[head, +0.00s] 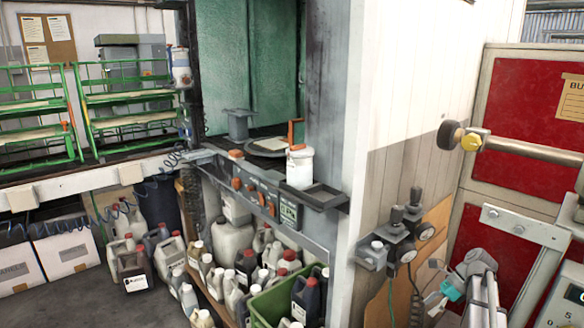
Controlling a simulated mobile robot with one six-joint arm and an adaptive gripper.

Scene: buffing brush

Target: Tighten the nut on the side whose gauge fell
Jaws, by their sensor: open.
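Two small grey valve units with dark knobs stand side by side on a bracket at the lower right. One gauge (427,232) faces out on the right unit and another gauge (408,256) on the left unit. Their needles are too small to read, so I cannot tell which fell. A nut on either unit is not clear at this size. My gripper (434,285) is at the lower right, below and right of the gauges, with its fingers apart and nothing seen between them.
A horizontal shaft (520,150) with a yellow collar and dark round end juts out above the gauges. A red panel (505,100) stands behind it. A white wall post (350,220) is left of the gauges. Several jugs (230,240) crowd the floor under the bench.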

